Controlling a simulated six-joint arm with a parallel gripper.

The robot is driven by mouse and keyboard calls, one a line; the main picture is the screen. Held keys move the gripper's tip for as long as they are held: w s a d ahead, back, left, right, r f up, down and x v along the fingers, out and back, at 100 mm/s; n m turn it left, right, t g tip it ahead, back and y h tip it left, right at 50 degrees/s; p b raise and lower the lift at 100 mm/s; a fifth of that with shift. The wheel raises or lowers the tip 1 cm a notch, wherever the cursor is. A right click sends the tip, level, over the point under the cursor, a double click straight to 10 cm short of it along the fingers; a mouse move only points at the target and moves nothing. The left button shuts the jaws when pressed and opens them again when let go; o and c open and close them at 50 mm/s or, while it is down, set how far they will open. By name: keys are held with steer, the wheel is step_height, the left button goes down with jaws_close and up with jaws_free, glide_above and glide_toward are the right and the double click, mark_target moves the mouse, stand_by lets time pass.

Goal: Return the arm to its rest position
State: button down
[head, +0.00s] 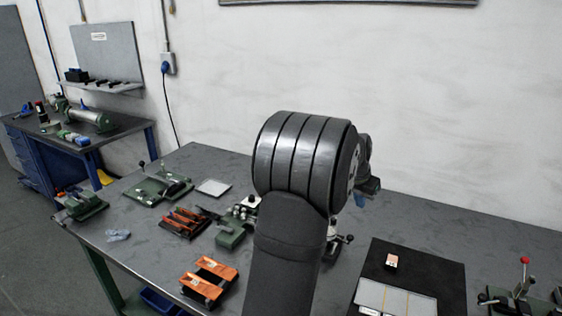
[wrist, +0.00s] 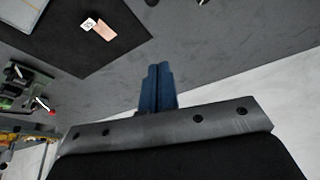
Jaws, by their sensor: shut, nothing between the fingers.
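My gripper (wrist: 158,72) shows in the wrist view as two blue fingers pressed side by side, shut with nothing between them. It is above the grey table and well apart from the things on it. In the head view my dark arm rises in the middle of the picture and hides most of the gripper; a bit of blue shows at the right of the wrist.
The grey table (head: 410,215) carries a black mat (head: 443,270) with a small copper-coloured piece (head: 391,262), which also shows in the wrist view (wrist: 104,31). Orange blocks (head: 207,282) and green fixtures (head: 160,186) stand left. A red-knobbed fixture (head: 522,290) stands right. A white wall is behind.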

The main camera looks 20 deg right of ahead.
steer(key=shift+f, duration=0.1)
step_height(320, 180, down, 11)
steer(key=shift+r, duration=0.15)
steer(key=shift+w+d, duration=0.25)
stand_by(0.4)
